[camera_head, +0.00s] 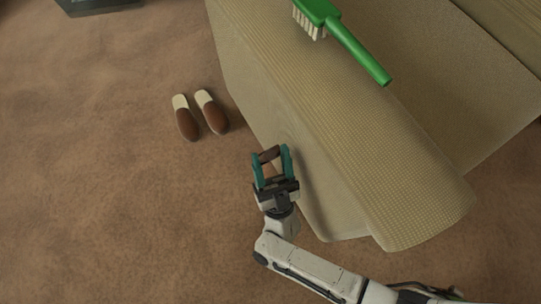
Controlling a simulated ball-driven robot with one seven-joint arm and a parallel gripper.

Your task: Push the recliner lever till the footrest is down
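The recliner (330,130) is covered in beige woven fabric and fills the upper middle and right. Its rounded armrest (425,200) runs down to the lower right. A short dark brown piece, probably the lever (267,155), shows beside the recliner's near side panel. My gripper (271,158) is low beside that panel, with its two teal fingers apart. The brown piece spans the gap between the fingertips; I cannot tell whether they grip it or only stand around it. I cannot make out the footrest clearly, so its position does not show.
A green brush (345,40) with pale bristles lies on top of the recliner. A pair of brown and cream slippers (201,116) lies on the brown carpet (90,190) left of the recliner. A dark object (97,6) is at the top left edge.

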